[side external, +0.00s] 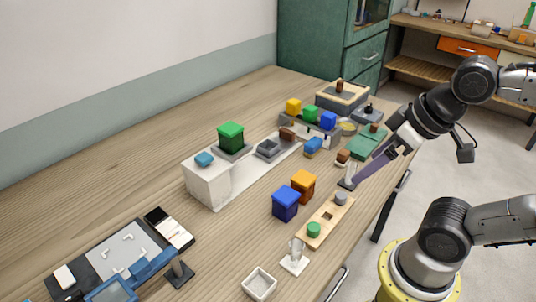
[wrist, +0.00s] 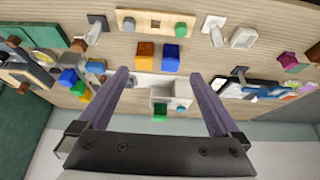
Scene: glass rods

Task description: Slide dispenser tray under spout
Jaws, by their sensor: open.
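A small white open tray (side external: 259,284) lies on the table at the front; it also shows at the upper right in the wrist view (wrist: 244,38). A white box unit (side external: 208,181) with a teal piece on top stands left of the middle. A green block (side external: 231,136) and a grey square socket (side external: 268,149) are behind it on a pale base. I cannot make out clearly which part is the spout. My gripper (wrist: 158,73) has its long purple fingers spread with nothing between them. In the side view my gripper (side external: 357,180) is at the right table edge, apart from the tray.
Blue (side external: 285,204) and orange (side external: 303,185) blocks stand mid-table. A wooden strip (side external: 325,220) with green and grey pegs and a white stand (side external: 295,257) are near the front edge. A dark board (side external: 121,255) lies at front left. The back left is bare.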

